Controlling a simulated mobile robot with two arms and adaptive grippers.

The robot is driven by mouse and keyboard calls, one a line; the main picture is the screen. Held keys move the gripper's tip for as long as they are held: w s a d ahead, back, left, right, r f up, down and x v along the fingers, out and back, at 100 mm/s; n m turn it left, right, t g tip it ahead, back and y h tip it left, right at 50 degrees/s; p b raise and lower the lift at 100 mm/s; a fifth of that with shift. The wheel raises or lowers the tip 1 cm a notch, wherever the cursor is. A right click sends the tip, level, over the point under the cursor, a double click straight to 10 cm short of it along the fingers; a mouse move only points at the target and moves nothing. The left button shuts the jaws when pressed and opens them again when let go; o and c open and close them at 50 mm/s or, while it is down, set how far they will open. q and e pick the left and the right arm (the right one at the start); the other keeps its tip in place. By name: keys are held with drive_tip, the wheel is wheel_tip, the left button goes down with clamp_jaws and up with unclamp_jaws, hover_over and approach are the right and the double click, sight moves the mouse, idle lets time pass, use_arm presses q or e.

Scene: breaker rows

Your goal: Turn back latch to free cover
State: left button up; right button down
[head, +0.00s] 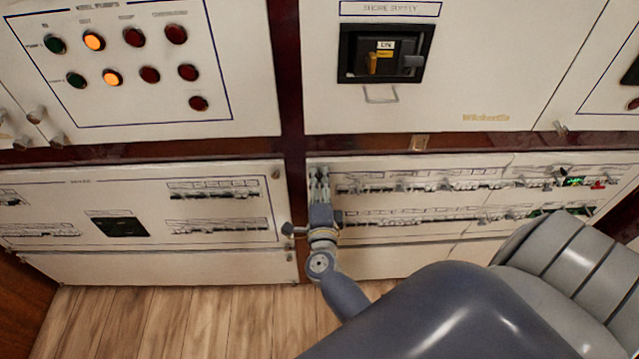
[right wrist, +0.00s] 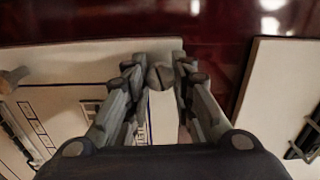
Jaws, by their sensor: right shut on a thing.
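My right gripper (head: 319,174) reaches down to the upper left corner of the lower right panel, a white cover (head: 420,240) with two rows of breakers. In the right wrist view the fingers of my right gripper (right wrist: 157,78) stand on both sides of a round grey slotted latch head (right wrist: 160,76) and are shut on it. The latch sits at the cover's edge beside the dark red frame. In the head view the fingers hide this latch. My left gripper is not in view.
Above is a white panel with a shore supply switch (head: 384,54). At upper left is a panel with lit orange and dark red lamps (head: 134,37). A lower left breaker panel (head: 150,240) adjoins. Wooden floor (head: 180,320) lies below. My right arm covers the lower right.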

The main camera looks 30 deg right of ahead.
drive_tip(key=shift+f+m+b, duration=0.1)
drive_tip(key=shift+m+b, duration=0.35)
drive_tip(key=shift+m, duration=0.95)
drive_tip(key=c, duration=1.3)
unclamp_jaws()
drive_tip(key=shift+c, duration=0.2)
